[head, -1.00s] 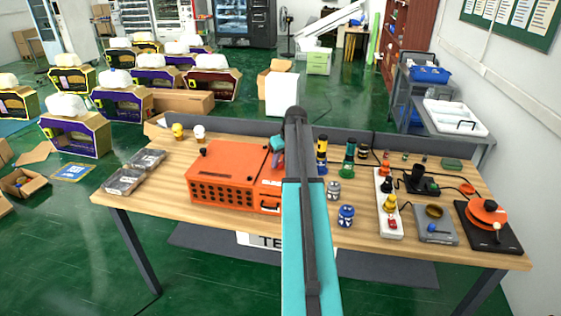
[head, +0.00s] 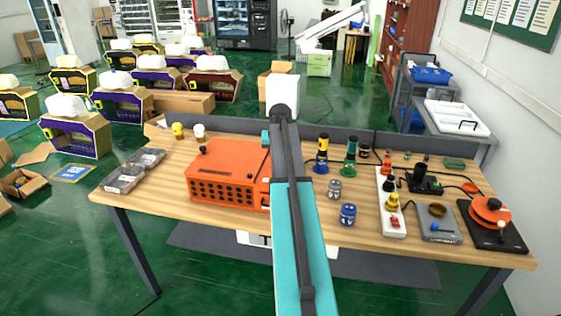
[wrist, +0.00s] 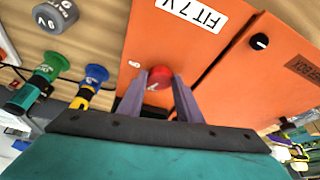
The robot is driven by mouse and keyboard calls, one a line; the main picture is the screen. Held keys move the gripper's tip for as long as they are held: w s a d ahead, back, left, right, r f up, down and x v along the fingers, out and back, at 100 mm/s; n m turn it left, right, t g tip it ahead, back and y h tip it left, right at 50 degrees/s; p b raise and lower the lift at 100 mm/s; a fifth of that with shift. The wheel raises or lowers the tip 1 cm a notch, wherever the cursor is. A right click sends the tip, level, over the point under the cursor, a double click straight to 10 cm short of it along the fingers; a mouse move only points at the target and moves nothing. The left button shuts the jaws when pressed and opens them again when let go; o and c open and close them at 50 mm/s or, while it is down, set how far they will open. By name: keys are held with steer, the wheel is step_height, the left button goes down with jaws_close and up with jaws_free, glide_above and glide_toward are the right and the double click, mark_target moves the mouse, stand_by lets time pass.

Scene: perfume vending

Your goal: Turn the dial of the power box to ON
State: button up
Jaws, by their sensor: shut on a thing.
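The orange power box (head: 228,165) stands on the wooden table, left of my arm in the head view. In the wrist view its orange face (wrist: 200,50) fills the middle, with a white label reading "FIT 7 V". The red round dial (wrist: 159,79) is on that face, with a small white mark beside it. My gripper (wrist: 159,74) has its two grey fingers on either side of the dial, shut on it. In the head view my arm hides the dial and fingers.
A white power strip (head: 391,204) lies farther right.

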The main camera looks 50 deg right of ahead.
steer(key=m, duration=0.2)
steer(key=m+g+b, duration=0.1)
steer(key=m, duration=0.1)
steer(key=m+g+h+b, duration=0.1)
steer(key=m, duration=0.1)
steer(key=shift+w, duration=0.4)
steer(key=m+g+b, duration=0.1)
steer(key=m, duration=0.2)
steer(key=shift+w, duration=0.15)
steer(key=shift+a+m+g+b, duration=0.1)
steer(key=shift+m+g+b, duration=0.5)
steer(key=shift+m, duration=0.7)
steer(key=o, duration=1)
steer(key=b+v, duration=0.3)
steer(key=v, duration=1)
steer(key=shift+a+r, duration=0.25)
steer(key=shift+r, duration=0.05)
